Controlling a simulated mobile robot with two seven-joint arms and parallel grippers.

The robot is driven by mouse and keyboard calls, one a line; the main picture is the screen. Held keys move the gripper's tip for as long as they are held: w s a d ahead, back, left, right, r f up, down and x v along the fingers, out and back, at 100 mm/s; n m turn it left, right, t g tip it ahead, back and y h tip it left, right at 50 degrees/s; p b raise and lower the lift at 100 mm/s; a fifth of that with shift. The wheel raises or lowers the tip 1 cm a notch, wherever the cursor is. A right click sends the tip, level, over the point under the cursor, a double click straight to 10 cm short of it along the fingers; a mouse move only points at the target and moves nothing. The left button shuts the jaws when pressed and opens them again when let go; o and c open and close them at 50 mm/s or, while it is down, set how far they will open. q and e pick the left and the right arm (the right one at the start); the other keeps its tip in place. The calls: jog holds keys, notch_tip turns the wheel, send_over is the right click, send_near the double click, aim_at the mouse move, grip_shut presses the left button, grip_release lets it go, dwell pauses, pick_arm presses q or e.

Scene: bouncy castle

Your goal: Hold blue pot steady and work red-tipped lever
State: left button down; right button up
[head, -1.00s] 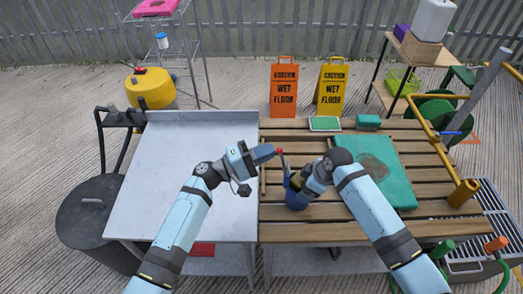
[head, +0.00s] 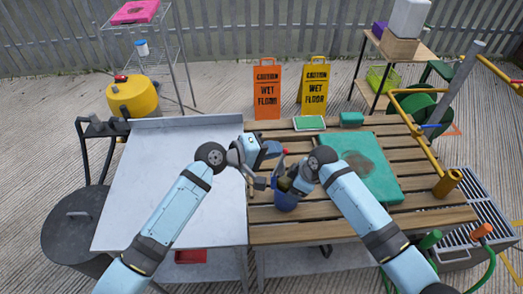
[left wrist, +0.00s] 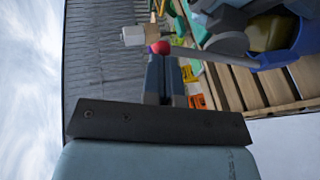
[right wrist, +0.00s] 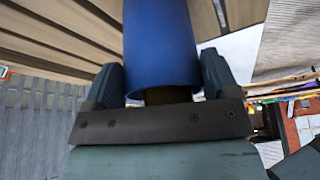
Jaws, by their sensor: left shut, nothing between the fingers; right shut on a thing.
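The blue pot (head: 286,203) stands at the front left of the slatted wooden table. It also shows in the left wrist view (left wrist: 293,48). My right gripper (right wrist: 160,82) is shut on the blue pot, one finger on each side. The lever (left wrist: 215,55) is a thin grey rod rising from the pot, with a red ball tip (head: 285,151). My left gripper (head: 274,150) is shut and empty, close to the red tip on its left. In the left wrist view the red tip (left wrist: 160,47) lies at the fingertips; I cannot tell if they touch.
The bare grey metal table (head: 175,180) lies left. A green mat (head: 375,185) lies on the slats to the right, with a green-topped tray (head: 310,124) and a green block (head: 352,119) behind. Orange (head: 267,95) and yellow (head: 314,92) wet-floor signs stand beyond.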

aim_at(286, 150)
pick_arm(q)
jog(key=d+y, duration=0.2)
jog(key=d, duration=0.1)
jog(key=shift+w+f+m, duration=0.1)
jog(key=shift+m, duration=0.2)
jog(key=shift+d+f+y, duration=0.2)
jog(key=shift+d+y, duration=0.35)
jog(key=shift+y, duration=0.25)
jog(key=shift+d+f+g, duration=0.15)
jog(key=shift+d+f, duration=0.05)
jog(key=shift+d, duration=0.25)
jog(key=shift+d+f+g, duration=0.15)
jog(key=shift+d+f, duration=0.05)
jog(key=shift+d, duration=0.25)
jog(key=shift+s, duration=0.2)
jog(key=w+a+r, duration=0.2)
jog(key=a, duration=0.1)
jog(key=shift+r, duration=0.3)
jog(key=r+v, duration=0.1)
jog(key=v, duration=0.9)
jog(key=shift+d, duration=0.3)
jog(key=shift+w, duration=0.15)
